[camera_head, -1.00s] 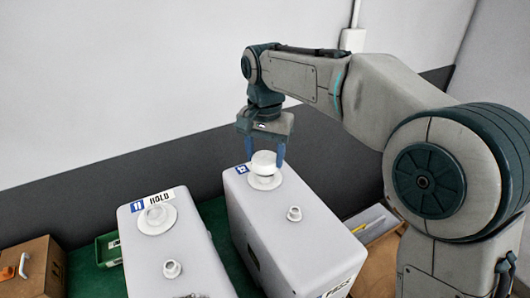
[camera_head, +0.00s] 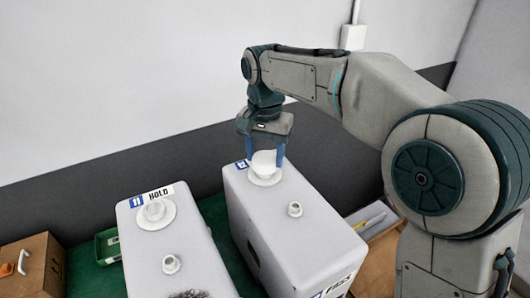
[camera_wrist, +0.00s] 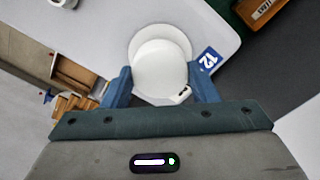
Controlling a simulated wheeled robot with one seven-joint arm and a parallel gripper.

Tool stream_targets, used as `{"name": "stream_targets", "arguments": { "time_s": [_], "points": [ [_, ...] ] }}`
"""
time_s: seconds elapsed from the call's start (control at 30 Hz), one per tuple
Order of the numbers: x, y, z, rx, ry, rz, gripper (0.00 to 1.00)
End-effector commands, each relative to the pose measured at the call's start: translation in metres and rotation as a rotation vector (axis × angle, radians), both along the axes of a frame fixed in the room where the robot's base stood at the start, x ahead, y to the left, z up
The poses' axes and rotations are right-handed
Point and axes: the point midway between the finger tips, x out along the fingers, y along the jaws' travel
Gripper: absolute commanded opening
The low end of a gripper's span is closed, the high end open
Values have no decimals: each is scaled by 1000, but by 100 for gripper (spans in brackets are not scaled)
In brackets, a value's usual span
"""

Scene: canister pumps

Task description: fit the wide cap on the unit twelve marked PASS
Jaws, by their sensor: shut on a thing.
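The unit twelve (camera_head: 285,225) is a pale grey box with a blue 12 label by its far port and a PASS tag on its near face. The white wide cap (camera_head: 264,161) is between the blue fingers of my gripper (camera_head: 262,155), over the flanged far port of this unit. The cap also shows in the wrist view (camera_wrist: 160,70), overlapping the white flange ring. My gripper (camera_wrist: 163,90) is shut on it. Whether the cap touches the port is hidden.
Unit 11 (camera_head: 165,245), marked HOLD, stands to the left with two white ports. A smaller port (camera_head: 294,209) stands nearer on unit twelve. A green tray (camera_head: 108,246) and a brown wooden box (camera_head: 32,264) are at the left. A wooden tray (camera_head: 385,245) is at the right.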

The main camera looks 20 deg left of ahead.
Motion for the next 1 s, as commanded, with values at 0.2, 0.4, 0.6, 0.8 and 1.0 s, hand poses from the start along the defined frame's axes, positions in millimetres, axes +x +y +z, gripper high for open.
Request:
{"name": "stream_targets", "arguments": {
  "time_s": [0.2,0.4,0.6,0.8,1.0],
  "points": [
    [0,0,-5,0,0,0,32],
    [0,0,-10,0,0,0,32],
    [0,0,-14,0,0,0,32],
    [0,0,-13,0,0,0,32],
    [0,0,-14,0,0,0,32]
  ]
}}
